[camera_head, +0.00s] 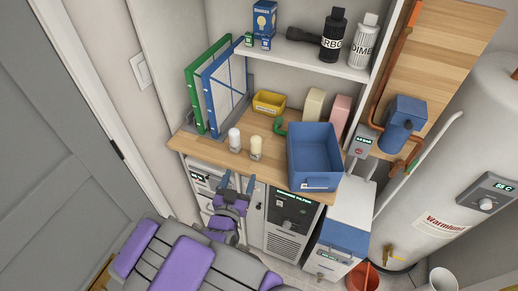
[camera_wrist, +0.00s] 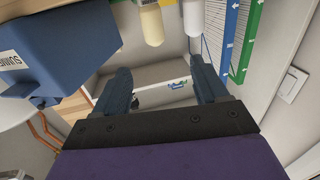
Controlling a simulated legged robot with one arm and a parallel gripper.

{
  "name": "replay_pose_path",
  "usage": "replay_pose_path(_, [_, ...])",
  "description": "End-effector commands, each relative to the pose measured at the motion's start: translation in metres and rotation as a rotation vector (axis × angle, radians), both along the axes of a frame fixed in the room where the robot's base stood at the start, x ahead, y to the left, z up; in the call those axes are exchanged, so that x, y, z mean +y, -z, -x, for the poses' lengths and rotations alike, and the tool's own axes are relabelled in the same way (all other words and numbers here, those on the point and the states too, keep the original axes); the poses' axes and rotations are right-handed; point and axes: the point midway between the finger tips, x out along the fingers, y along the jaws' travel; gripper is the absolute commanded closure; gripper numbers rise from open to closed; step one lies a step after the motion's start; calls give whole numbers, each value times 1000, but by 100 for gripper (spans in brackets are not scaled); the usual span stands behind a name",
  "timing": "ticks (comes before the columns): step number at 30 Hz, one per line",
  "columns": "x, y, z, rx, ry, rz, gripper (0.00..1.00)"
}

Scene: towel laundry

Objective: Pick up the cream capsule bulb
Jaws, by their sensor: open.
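The cream capsule bulb (camera_head: 256,145) stands upright on the wooden counter, just right of a white capsule bulb (camera_head: 234,138). In the wrist view, the cream bulb (camera_wrist: 152,24) is at the top middle, partly cut off by the edge, and the white bulb (camera_wrist: 192,18) is right of it. My gripper (camera_head: 238,182) is open and empty, in front of the counter's front edge and below the bulbs in the head view. Its two fingers (camera_wrist: 160,70) are spread apart in the wrist view, with both bulbs beyond the fingertips.
A blue bin (camera_head: 314,183) stands right of the bulbs on the counter (camera_head: 208,150). A yellow tray (camera_head: 269,102) and a green curved item (camera_head: 281,129) lie behind. Green and blue framed panels (camera_head: 225,90) stand at left. A shelf (camera_head: 308,58) with bottles hangs above.

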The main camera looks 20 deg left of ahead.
Motion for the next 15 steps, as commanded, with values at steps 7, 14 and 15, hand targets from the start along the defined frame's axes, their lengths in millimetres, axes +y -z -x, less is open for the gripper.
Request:
replay_pose_path(7, [-1,-1,-34,-2,4,-5,27])
replay_pose_path(14, [4,0,-64,0,3,-4,27])
replay_pose_path(15, [4,0,-70,0,4,-3,27])
